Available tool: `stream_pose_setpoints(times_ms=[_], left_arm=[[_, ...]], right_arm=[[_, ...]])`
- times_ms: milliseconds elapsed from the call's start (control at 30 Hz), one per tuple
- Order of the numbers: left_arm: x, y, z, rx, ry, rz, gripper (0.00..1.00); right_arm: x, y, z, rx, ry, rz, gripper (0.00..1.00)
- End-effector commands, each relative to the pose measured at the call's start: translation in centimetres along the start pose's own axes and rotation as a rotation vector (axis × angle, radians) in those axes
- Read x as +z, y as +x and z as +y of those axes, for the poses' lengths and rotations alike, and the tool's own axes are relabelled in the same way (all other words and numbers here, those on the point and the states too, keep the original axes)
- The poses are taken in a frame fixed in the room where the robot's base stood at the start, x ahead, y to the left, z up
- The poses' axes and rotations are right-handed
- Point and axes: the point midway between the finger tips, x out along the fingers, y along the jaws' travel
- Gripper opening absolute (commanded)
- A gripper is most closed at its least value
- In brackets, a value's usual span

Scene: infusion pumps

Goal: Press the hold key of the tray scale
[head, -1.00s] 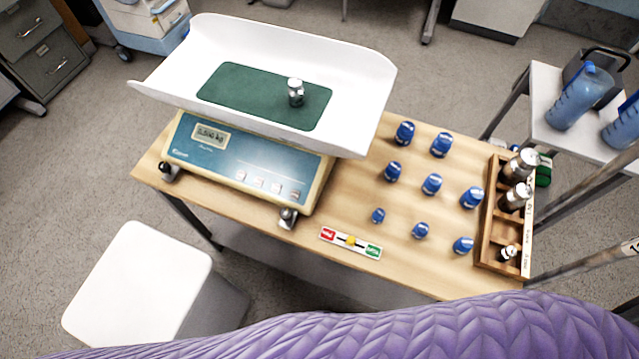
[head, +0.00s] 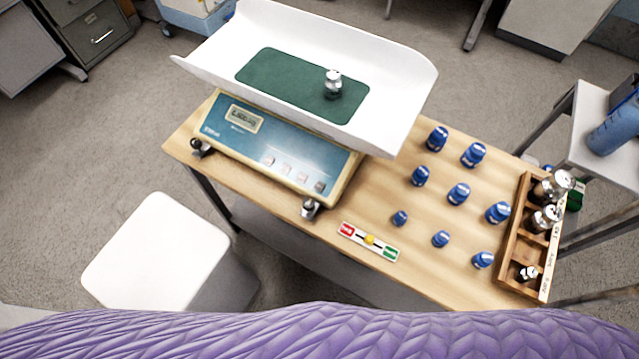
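The tray scale (head: 240,150) stands on the left part of a wooden table, with a blue front panel and several small keys (head: 287,170) in a row along its lower right. The key labels are too small to read. Its display (head: 244,119) shows digits that I cannot read clearly. The white tray (head: 400,75) on top has a green mat (head: 275,75), and a small metal weight (head: 333,84) stands on the mat. Neither of my grippers is in view.
A red-green slider strip (head: 369,241) lies at the front edge. A white bin (head: 150,245) and a purple quilted surface (head: 320,335) are nearer.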

Motion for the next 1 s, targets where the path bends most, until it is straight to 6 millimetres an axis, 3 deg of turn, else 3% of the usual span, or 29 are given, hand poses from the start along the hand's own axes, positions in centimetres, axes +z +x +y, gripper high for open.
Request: stream_pose_setpoints(times_ms=[33, 100, 133, 1000], left_arm=[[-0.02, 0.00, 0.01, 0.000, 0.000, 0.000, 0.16], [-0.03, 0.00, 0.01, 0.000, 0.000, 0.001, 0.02], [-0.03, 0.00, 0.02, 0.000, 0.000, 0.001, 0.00], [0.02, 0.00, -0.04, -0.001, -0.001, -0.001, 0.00]], right_arm=[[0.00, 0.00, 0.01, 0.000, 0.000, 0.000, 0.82], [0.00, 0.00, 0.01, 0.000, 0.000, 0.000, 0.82], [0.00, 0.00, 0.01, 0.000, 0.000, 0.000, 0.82], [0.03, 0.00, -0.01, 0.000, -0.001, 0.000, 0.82]])
